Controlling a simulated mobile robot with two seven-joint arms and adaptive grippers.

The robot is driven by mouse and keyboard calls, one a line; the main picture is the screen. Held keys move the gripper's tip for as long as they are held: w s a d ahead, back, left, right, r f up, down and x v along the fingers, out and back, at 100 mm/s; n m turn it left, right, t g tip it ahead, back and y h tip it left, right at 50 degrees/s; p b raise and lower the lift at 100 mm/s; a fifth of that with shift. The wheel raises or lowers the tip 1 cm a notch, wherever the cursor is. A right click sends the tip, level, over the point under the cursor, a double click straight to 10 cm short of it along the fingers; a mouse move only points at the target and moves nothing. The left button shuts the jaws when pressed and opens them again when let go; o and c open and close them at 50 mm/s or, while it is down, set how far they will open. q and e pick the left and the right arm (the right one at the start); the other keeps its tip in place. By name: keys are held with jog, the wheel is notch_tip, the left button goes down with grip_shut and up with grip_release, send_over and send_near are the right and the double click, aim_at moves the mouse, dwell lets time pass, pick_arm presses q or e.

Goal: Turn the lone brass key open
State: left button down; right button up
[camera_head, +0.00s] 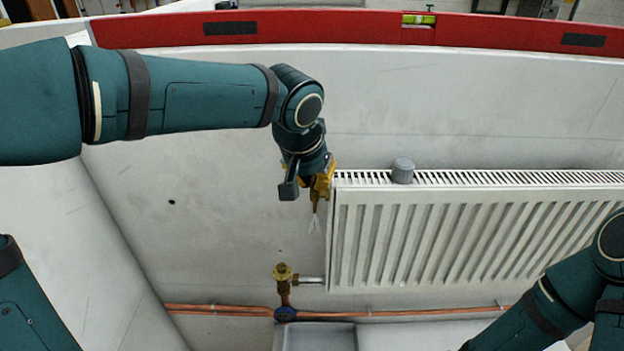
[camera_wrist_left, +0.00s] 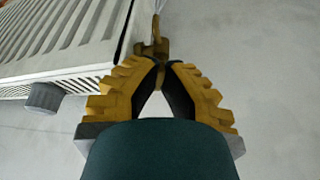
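The brass valve with its key (camera_head: 284,272) stands on the copper pipe, left of the radiator's lower corner. A short pale pipe joins it to the radiator. My left gripper (camera_head: 316,205) points down above and slightly right of the key, with a clear gap.
The white radiator (camera_head: 470,235) is close to the right of my left gripper. A grey knob (camera_head: 403,170) sits on its top. A copper pipe (camera_head: 400,314) runs low along the wall. A grey tray (camera_head: 318,338) is below the valve. A red level (camera_head: 340,29) lies across the top.

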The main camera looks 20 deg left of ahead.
pick_arm(q)
jog(key=shift+f, duration=0.1)
jog(key=c, duration=1.1)
grip_release()
jog(key=shift+s+r, duration=0.2)
jog(key=shift+r, duration=0.45)
jog(key=v, duration=0.7)
jog(key=shift+a+f, duration=0.1)
jog(key=shift+f, duration=0.05)
